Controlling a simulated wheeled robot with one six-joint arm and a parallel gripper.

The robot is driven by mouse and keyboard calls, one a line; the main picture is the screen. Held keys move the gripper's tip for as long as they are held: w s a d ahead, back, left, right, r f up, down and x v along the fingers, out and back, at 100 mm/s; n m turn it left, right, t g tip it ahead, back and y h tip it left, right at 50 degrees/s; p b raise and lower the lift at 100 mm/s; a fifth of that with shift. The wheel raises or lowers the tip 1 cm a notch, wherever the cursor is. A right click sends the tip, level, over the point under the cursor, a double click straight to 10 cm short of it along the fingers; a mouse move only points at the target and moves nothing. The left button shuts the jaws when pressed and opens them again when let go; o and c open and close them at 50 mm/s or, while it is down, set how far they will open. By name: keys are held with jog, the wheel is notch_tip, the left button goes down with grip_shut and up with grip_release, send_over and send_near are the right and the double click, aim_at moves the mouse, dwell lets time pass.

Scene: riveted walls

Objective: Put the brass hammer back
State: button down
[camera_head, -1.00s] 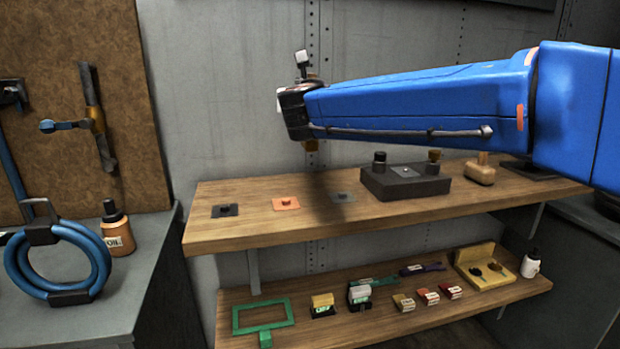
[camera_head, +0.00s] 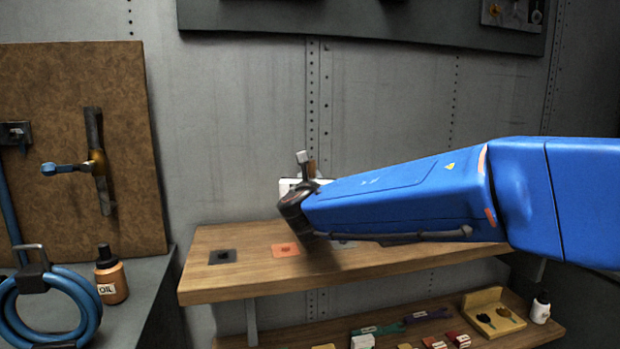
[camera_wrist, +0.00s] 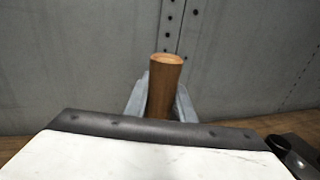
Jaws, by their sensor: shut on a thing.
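In the wrist view a round wooden handle (camera_wrist: 165,75) stands upright between the grey fingers of my gripper (camera_wrist: 162,100), which is shut on it. I take it for the handle of the brass hammer; its head is hidden below the white and black wrist part. The wrist is over the wooden upper shelf (camera_head: 215,290), near the orange pad (camera_head: 285,251) and a mostly covered grey pad (camera_head: 346,244). A black pad (camera_head: 222,257) lies further left.
The lower shelf holds several small items, including a yellow holder (camera_head: 480,299) and a white bottle (camera_head: 540,308). At left are a cork board (camera_head: 130,80), an oil bottle (camera_head: 112,280) and a blue coil (camera_head: 85,310). A dark panel (camera_head: 400,20) hangs above on the riveted wall.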

dwell(0.3)
jog(key=c, duration=1.5)
grip_release()
jog(key=shift+f, duration=0.1)
jog(key=shift+s, duration=0.3)
jog(key=s, duration=1.1)
jog(key=shift+s+d, duration=0.1)
jog(key=shift+s, duration=0.1)
jog(key=shift+s, duration=0.1)
